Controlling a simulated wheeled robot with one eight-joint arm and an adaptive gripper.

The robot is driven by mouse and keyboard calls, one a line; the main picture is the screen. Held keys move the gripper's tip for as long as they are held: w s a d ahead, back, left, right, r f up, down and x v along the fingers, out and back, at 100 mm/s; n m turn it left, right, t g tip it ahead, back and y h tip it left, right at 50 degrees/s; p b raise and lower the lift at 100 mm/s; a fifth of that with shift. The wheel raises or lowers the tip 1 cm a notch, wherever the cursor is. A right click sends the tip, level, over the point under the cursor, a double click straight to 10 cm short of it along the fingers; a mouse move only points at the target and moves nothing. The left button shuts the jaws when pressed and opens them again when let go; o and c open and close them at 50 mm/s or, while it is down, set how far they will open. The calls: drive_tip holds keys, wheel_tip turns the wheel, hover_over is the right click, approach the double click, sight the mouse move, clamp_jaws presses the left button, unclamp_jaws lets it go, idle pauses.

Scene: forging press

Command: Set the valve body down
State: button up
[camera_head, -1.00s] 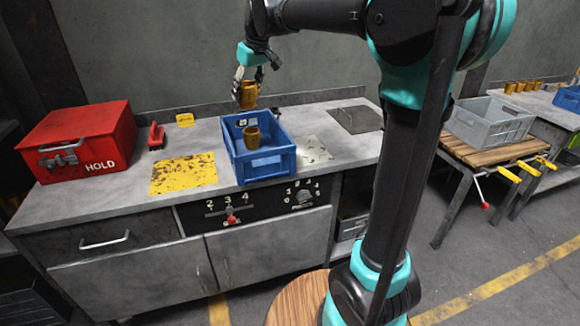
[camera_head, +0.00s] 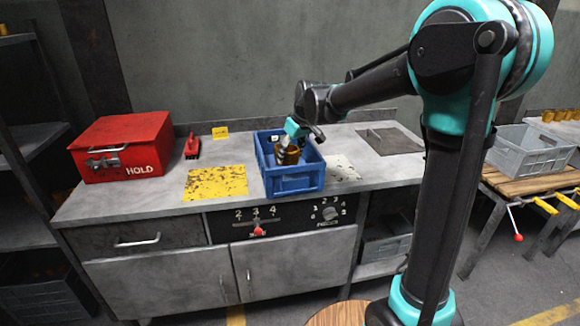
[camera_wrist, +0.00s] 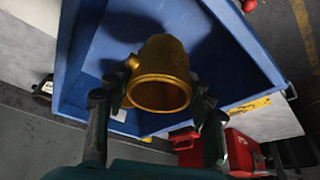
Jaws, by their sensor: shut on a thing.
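The brass-coloured valve body (camera_wrist: 160,78) is between the two fingers of my gripper (camera_wrist: 158,112) in the wrist view, its round open end facing the camera. My gripper is shut on it, inside the blue bin (camera_wrist: 82,62). In the head view, my gripper (camera_head: 298,142) reaches down into the blue bin (camera_head: 294,183) on the workbench, with brass (camera_head: 287,156) showing beside its fingers. I cannot tell whether the held valve body touches the bin floor, or separate the second brass piece from it.
A red HOLD box (camera_head: 122,150) and a yellow worn patch (camera_head: 216,183) lie left of the bin on the grey bench (camera_head: 165,205). A grey crate (camera_head: 530,150) stands on a wooden table farther right.

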drive_tip(key=shift+f, duration=2.45)
drive_tip(key=shift+f, duration=0.1)
drive_tip(key=o, duration=1.5)
drive_tip(key=shift+o, duration=0.2)
drive_tip(key=v, duration=1.2)
drive_tip(key=shift+w+a, duration=0.1)
